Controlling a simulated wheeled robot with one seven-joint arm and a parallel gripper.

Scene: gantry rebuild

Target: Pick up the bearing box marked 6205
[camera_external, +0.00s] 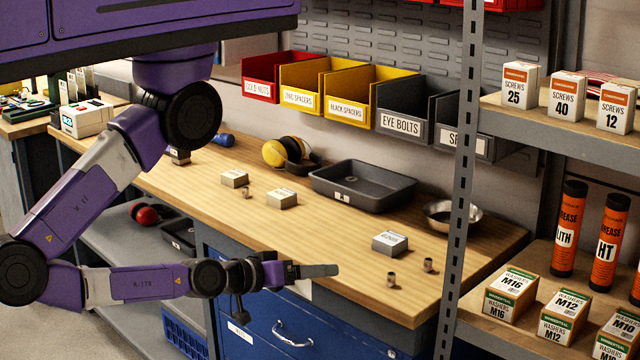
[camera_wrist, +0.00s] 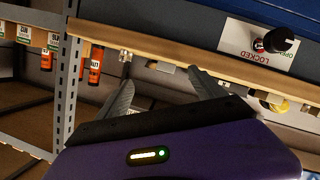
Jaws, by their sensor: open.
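Several small boxes sit on the wooden workbench (camera_external: 330,230) in the external view: a grey-white box (camera_external: 390,243) near the right, a tan box with a white top (camera_external: 282,199) in the middle, another tan box (camera_external: 234,178) further left, and a dark one (camera_external: 180,157) behind my arm. Their markings are too small to read, so I cannot tell which is 6205. My gripper (camera_external: 325,270) is off the bench's front edge, left of the grey-white box and apart from it. In the wrist view, my gripper's (camera_wrist: 162,76) two fingers are spread with nothing between them.
A dark tray (camera_external: 362,186) and a metal bowl (camera_external: 440,214) stand at the back. Small metal parts (camera_external: 391,280) lie near the right front. A shelf post (camera_external: 463,180) rises at the right. The wrist view shows the bench edge (camera_wrist: 185,66) and an upside-down LOCKED label (camera_wrist: 255,44).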

